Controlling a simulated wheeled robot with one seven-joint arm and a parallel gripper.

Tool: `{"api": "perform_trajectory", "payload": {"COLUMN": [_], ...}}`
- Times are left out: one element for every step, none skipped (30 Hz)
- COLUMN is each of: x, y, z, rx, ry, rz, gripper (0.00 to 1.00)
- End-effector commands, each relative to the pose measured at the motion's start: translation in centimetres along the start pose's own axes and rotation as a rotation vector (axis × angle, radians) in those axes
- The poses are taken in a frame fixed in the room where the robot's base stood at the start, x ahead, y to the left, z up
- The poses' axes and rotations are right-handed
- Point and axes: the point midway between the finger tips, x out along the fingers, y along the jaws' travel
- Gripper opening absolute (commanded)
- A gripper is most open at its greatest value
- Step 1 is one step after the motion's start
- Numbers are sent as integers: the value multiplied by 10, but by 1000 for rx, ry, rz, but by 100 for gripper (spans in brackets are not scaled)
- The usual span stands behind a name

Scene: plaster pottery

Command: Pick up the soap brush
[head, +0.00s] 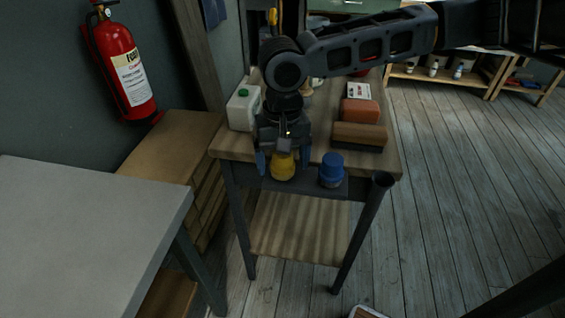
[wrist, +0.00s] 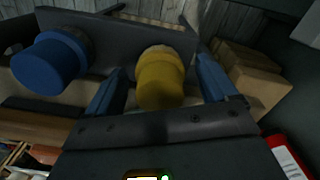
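A yellow-topped round piece (head: 283,167) sits at the front shelf of the small wooden table, with a blue-topped piece (head: 331,170) to its right. Nothing is labelled as the soap brush, and I cannot tell for sure which piece it is. My gripper (head: 283,163) points down over the yellow piece. In the wrist view, my gripper (wrist: 160,76) has its two blue fingers apart, one on each side of the yellow piece (wrist: 160,80), with a gap showing on both sides. The blue piece (wrist: 48,60) is outside the fingers at left.
The wooden tabletop (head: 318,148) also bears a white jug (head: 243,108), a brown block (head: 359,136) and an orange block (head: 361,112). A grey table (head: 80,225) stands at left. A fire extinguisher (head: 122,65) hangs on the wall. Floor at right is mostly clear.

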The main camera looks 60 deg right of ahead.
Motion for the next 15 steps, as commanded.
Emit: {"api": "perform_trajectory", "payload": {"x": [0, 0, 0, 0, 0, 0, 0, 0, 0, 0, 0, 0, 0, 0, 0], "y": [0, 0, 0, 0, 0, 0, 0, 0, 0, 0, 0, 0, 0, 0, 0], "z": [0, 0, 0, 0, 0, 0, 0, 0, 0, 0, 0, 0, 0, 0, 0], "rx": [0, 0, 0, 0, 0, 0, 0, 0, 0, 0, 0, 0, 0, 0, 0], "ry": [0, 0, 0, 0, 0, 0, 0, 0, 0, 0, 0, 0, 0, 0, 0], "rz": [0, 0, 0, 0, 0, 0, 0, 0, 0, 0, 0, 0, 0, 0, 0], "gripper": [81, 78, 74, 71, 68, 64, 61, 59, 55, 52, 49, 45, 42, 39, 36]}}
